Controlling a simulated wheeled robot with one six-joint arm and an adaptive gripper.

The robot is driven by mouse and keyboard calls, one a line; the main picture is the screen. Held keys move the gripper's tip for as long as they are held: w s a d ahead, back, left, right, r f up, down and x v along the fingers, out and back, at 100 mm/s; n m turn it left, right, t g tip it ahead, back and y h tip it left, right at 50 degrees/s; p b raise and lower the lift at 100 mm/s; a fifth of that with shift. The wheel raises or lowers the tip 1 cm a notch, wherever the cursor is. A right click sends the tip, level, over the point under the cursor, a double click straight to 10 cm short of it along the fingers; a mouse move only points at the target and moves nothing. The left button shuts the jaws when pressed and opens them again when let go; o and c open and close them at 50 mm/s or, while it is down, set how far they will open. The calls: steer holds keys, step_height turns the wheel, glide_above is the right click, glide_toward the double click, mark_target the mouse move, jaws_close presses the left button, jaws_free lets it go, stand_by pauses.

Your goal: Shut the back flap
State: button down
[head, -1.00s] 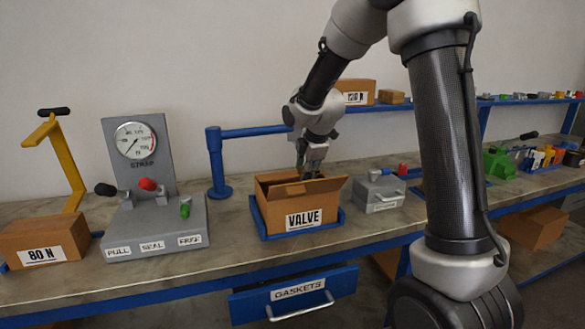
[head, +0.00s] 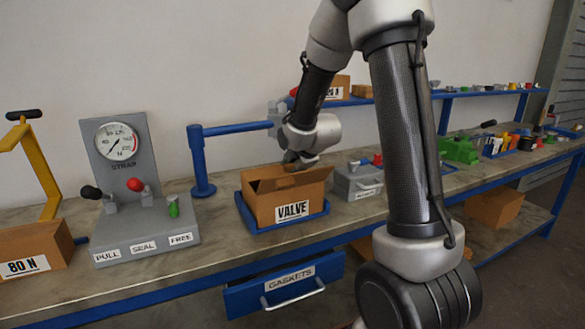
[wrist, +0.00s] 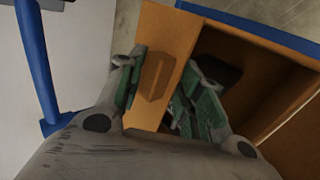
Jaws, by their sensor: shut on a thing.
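The brown cardboard box (head: 262,209) marked VALVE stands on the bench in a shallow blue tray (head: 327,208). Its top is at least partly open. My gripper (head: 297,163) is at the back of the box top, with its fingertips mostly hidden there. In the wrist view, the back flap (wrist: 167,28) stands up between the two green-padded fingers of my gripper (wrist: 160,88), and they are shut on it. A small brown tab (wrist: 157,76) shows on the flap's face. The box's inside is to the right of the flap.
A blue post with a rail (head: 202,165) stands behind and left of the box. A grey gauge stand (head: 145,235) is farther left, a grey case (head: 352,184) close right. The GASKETS drawer (head: 262,295) sticks out below the bench.

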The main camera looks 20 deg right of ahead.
steer(key=shift+s+a+f+g, duration=0.1)
steer(key=shift+s+f+g, duration=0.2)
steer(key=shift+s+f, duration=0.25)
steer(key=c, duration=1.3)
jaws_free()
steer(key=shift+w+f, duration=0.1)
steer(key=shift+w, duration=0.05)
steer(key=v, duration=1.2)
